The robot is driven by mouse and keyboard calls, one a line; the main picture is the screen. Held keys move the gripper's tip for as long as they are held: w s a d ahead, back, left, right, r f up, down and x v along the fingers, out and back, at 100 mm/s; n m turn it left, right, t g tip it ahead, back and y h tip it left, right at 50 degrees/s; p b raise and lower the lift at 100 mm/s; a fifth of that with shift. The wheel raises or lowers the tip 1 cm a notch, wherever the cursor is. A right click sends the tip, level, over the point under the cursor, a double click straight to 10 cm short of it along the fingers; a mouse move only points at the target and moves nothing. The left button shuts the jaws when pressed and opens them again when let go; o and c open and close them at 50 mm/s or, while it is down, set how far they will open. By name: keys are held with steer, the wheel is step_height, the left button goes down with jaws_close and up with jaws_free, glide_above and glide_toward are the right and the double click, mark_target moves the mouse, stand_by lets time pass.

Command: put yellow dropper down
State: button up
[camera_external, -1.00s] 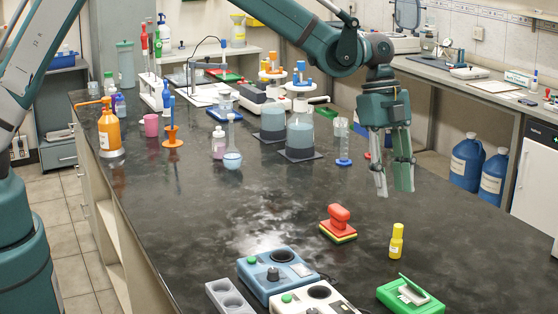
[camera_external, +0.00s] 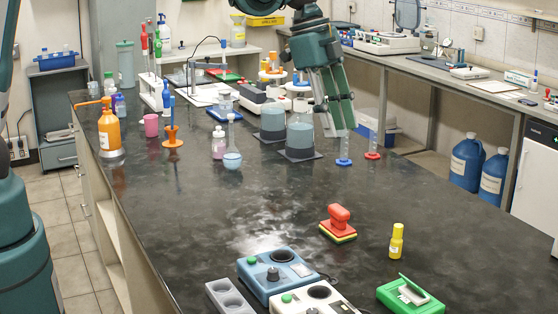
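The yellow dropper (camera_external: 397,242), a small yellow bottle with a pale label, stands upright on the dark bench at the right, near the green device. Nothing is touching it. The two fingers point down, stand a little apart and hold nothing that I can see.
A red-handled stamp-like block (camera_external: 338,224) lies left of the dropper. A green device (camera_external: 410,297) and a blue device (camera_external: 278,276) are at the front. A large glass vessel (camera_external: 300,135) and cylinder (camera_external: 344,150) stand close to my gripper. The middle bench is clear.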

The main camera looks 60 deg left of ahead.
steer(key=s+a+r+n+t+y, duration=0.1)
steer(key=s+a+r+n, duration=0.15)
steer(key=s+a, duration=0.45)
steer(key=s+a+r+n+t, duration=0.2)
steer(key=s+a+n, duration=0.15)
steer(key=s, duration=0.75)
steer(key=s+a+r+n+t+y, duration=0.1)
steer(key=s+a+r+n, duration=0.3)
steer(key=s, duration=0.5)
steer(key=s+a+f+n+t, duration=0.1)
steer(key=s+a+f+n, duration=0.2)
steer(key=s, duration=0.6)
steer(key=shift+a+f+y, duration=0.4)
steer(key=shift+a+f, duration=0.3)
steer(key=shift+f, duration=0.1)
steer(key=shift+s, duration=0.1)
step_height(320, 180, down, 5)
steer(key=b, duration=0.5)
steer(key=shift+f, duration=0.2)
